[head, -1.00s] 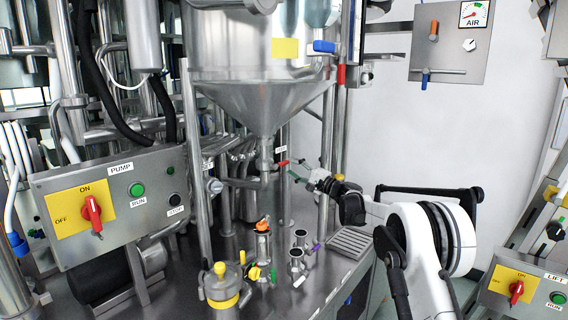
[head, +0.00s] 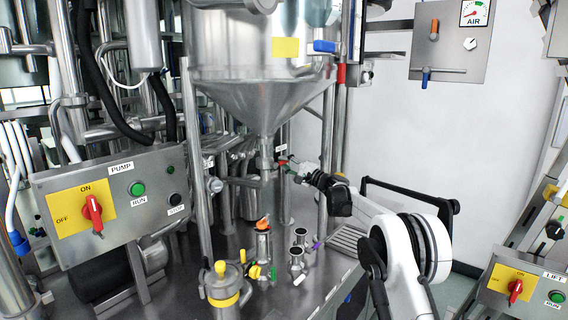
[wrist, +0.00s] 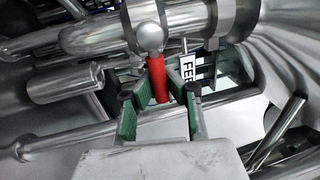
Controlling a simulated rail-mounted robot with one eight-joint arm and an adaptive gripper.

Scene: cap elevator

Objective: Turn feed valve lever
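The feed valve lever has a red handle, seen in the wrist view (wrist: 158,80) pointing from a round metal hub toward my gripper. In the head view the red lever (head: 283,162) sits beside the outlet pipe under the hopper cone, partly hidden. My gripper (wrist: 158,112) has its two green-padded fingers apart, one on each side of the red handle. Gaps show between the pads and the handle. In the head view my gripper (head: 298,170) is right at the lever, coming from the right. A white label reading "FE" (wrist: 188,70) hangs just right of the lever, partly cut off.
Steel pipes (wrist: 95,38) run close around the lever. The steel hopper (head: 255,100) is above. A pump control box (head: 115,205) stands at left. Small fittings with coloured handles (head: 262,240) stand on the bench below. A support post (head: 327,150) is near my gripper.

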